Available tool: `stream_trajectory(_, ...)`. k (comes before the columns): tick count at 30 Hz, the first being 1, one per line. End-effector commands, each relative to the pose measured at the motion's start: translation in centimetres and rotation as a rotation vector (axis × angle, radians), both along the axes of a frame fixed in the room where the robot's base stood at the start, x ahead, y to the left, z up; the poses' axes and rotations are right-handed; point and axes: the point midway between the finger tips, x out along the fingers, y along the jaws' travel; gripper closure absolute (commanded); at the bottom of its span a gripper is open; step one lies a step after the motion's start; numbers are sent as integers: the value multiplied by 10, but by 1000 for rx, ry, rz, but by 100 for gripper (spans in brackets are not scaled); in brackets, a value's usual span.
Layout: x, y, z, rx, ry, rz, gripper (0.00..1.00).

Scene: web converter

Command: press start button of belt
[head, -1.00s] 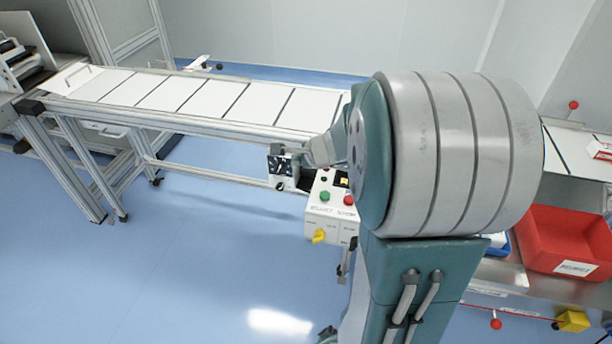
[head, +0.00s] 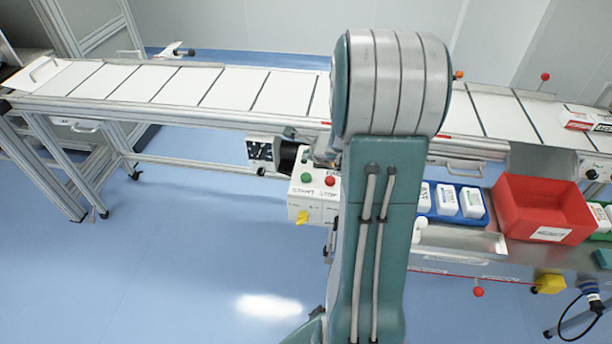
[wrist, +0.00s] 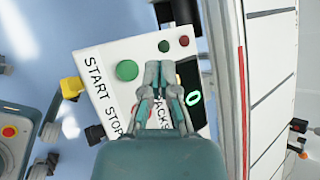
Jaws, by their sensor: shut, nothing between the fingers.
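The control box (head: 312,208) hangs under the belt (head: 205,88), labelled START and STOP. Its green button (head: 306,178), on the START side, also shows in the wrist view (wrist: 127,70). The red button (head: 330,181) sits to its right in the head view; in the wrist view it is mostly hidden by my gripper. My gripper (wrist: 159,66) is shut and empty, its fingertips over the box's face beside the green button, on the display side. I cannot tell how far the tips are from the surface. In the head view my arm hides most of my gripper.
A yellow knob (head: 302,217) sticks out from the box's side. A lit display (wrist: 190,92) sits beside my fingers. A motor unit (head: 264,151) is left of the box. A red bin (head: 543,208) and a blue bin (head: 470,220) stand at right. The floor at left is clear.

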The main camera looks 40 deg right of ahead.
Motion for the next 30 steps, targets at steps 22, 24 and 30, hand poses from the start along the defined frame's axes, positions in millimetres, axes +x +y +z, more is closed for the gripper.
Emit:
stream_trajectory(22,0,0,-58,-1,-1,1,100)
stream_trajectory(24,0,0,-58,-1,-1,1,100)
stream_trajectory(30,0,0,-58,-1,-1,1,100)
